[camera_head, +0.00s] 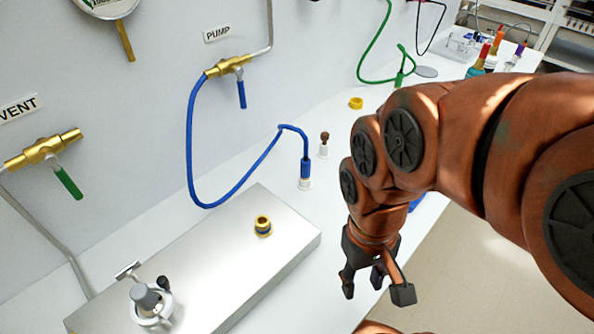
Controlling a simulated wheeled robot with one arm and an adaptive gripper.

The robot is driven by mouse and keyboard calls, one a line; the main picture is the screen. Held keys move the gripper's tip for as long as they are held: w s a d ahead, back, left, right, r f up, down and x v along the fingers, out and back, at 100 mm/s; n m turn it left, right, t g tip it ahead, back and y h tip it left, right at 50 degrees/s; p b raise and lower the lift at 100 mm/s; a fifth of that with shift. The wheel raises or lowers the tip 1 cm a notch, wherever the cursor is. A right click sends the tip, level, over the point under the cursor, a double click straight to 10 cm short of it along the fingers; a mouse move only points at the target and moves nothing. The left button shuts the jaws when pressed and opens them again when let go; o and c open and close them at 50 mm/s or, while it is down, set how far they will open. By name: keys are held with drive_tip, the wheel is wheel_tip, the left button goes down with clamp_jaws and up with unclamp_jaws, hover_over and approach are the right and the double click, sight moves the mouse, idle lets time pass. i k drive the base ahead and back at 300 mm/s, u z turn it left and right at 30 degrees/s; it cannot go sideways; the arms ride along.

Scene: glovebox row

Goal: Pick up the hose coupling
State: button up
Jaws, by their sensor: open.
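A blue hose (193,150) runs from the brass valve under the PUMP sign, sags, and rises again. Its free end is a dark blue coupling (305,168), upright on a small white base (305,184) on the white bench. My gripper (376,292) is open and empty, fingers pointing down, to the right of and nearer than the coupling, apart from it. I cannot tell what hangs or lies behind my fingers.
The grey metal box (215,262) carries a clamp-like fitting (150,303). A small brown-topped post (324,143) and yellow ring (356,103) stand behind the coupling. Brass valves (228,66) stick out from the wall. The floor (470,270) is open at right.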

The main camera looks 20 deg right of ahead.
sight(306, 161)
drive_tip(key=k, duration=0.9)
drive_tip(key=u, duration=0.75)
drive_tip(key=i, duration=0.55)
drive_tip(key=u, duration=0.3)
